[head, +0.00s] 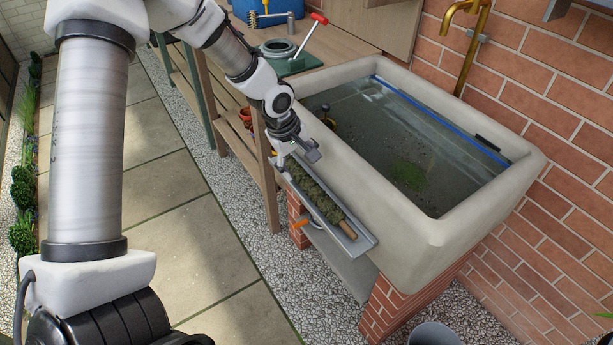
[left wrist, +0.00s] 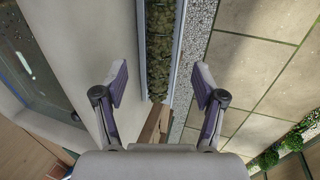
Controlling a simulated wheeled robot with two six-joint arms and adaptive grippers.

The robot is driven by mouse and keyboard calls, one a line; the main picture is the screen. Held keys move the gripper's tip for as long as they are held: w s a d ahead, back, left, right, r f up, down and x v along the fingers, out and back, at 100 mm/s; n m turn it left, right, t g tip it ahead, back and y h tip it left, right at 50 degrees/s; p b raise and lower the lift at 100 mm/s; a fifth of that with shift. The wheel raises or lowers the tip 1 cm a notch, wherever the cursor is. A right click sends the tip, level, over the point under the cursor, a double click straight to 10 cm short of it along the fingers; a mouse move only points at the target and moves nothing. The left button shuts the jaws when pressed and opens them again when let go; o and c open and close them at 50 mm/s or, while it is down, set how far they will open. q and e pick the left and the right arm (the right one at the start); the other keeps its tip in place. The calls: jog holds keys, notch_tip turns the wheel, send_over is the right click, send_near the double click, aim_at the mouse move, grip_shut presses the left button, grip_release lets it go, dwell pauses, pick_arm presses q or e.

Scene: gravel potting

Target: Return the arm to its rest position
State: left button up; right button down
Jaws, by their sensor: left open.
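My left gripper (head: 298,160) is at the far end of a narrow grey trough (head: 362,241) that runs along the outer side of the stone sink. Its fingers are spread wide and hold nothing, as the left wrist view (left wrist: 160,84) shows. In that view the trough's dark, mossy-looking filling (left wrist: 160,50) lies beyond the gap between the fingers. I cannot tell how far above the trough the fingertips are. A light brown rod-like piece (head: 347,229) shows at the trough's near end. My right gripper is not in view.
The stone sink (head: 437,229) holds murky water and stands on brick supports. A wooden bench (head: 330,48) behind carries a green tool with a red handle (head: 318,18). A grey bucket (head: 436,335) stands at the bottom edge. The paving (head: 165,190) at left is clear.

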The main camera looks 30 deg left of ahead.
pick_arm(q)
jog(key=s+d+f+m+g+p, duration=0.25)
jog(key=s+d+f, duration=0.2)
jog(key=s, duration=0.55)
jog(key=s+d+f+m+g+p, duration=0.25)
jog(key=s+f, duration=0.25)
jog(key=s, duration=0.6)
jog(key=s+d+f+m+g+p, duration=0.15)
jog(key=s+d+f+p, duration=0.3)
jog(key=s, duration=0.55)
jog(key=w+m+t, duration=0.1)
jog(key=m, duration=0.1)
jog(key=w+a+m+t+y+b, duration=0.1)
jog(key=m, duration=0.1)
jog(key=w+f+m+t, duration=0.1)
jog(key=w+m, duration=0.1)
jog(key=shift+a, duration=0.35)
